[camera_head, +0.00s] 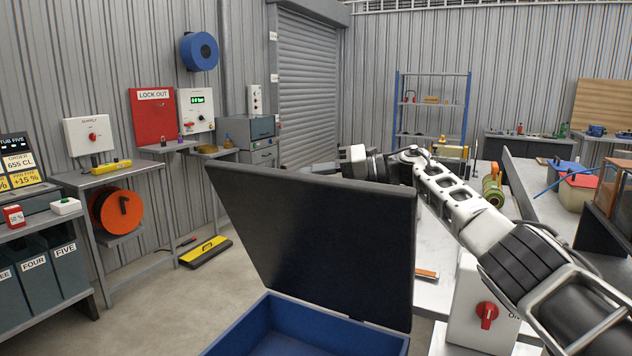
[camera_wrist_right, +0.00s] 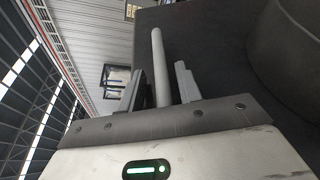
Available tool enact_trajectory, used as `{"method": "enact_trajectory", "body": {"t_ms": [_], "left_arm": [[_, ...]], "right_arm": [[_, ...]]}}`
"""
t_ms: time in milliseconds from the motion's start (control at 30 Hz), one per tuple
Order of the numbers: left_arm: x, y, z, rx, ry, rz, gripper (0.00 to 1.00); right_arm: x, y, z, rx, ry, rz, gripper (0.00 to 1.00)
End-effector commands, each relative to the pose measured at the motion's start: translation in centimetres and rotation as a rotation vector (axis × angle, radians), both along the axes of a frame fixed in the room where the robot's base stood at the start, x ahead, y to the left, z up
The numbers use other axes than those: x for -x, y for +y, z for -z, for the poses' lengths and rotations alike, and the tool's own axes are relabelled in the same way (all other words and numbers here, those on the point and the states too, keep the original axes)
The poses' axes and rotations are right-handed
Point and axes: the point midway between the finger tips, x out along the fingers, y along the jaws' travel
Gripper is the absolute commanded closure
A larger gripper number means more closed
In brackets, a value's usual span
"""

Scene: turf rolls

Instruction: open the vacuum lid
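The dark lid (camera_head: 320,240) stands raised and tilted above the open blue box (camera_head: 290,327) in the head view. My right arm reaches from the lower right to behind the lid's upper edge, where its fingertips are hidden. In the right wrist view my right gripper (camera_wrist_right: 159,68) has a pale round bar (camera_wrist_right: 157,50) between its two fingers. A narrow gap shows on each side of the bar, so the fingers look open around it. A dark surface (camera_wrist_right: 205,20) lies beyond the bar. My left gripper is not in view.
A white box with a red rotary switch (camera_head: 487,315) stands right of the blue box, under my right arm. A light worktop (camera_head: 435,290) lies behind it, with a dark upright panel (camera_head: 520,185). Clear floor (camera_head: 150,300) lies to the left.

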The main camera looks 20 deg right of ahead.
Motion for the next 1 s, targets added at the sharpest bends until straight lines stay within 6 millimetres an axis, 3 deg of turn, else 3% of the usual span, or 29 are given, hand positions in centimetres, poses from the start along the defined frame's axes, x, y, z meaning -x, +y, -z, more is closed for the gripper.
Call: {"method": "enact_trajectory", "body": {"t_ms": [233, 700, 1000], "left_arm": [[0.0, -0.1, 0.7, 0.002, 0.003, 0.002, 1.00], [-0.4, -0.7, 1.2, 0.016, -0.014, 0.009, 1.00], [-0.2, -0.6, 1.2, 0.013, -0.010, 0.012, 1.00]], "right_arm": [[0.7, -1.8, 0.0, 0.001, -0.001, 0.002, 0.66], [5.2, -11.3, -2.3, -0.001, -0.002, 0.003, 0.66], [6.6, -14.0, -2.9, -0.001, 0.000, 0.000, 0.66]]}}
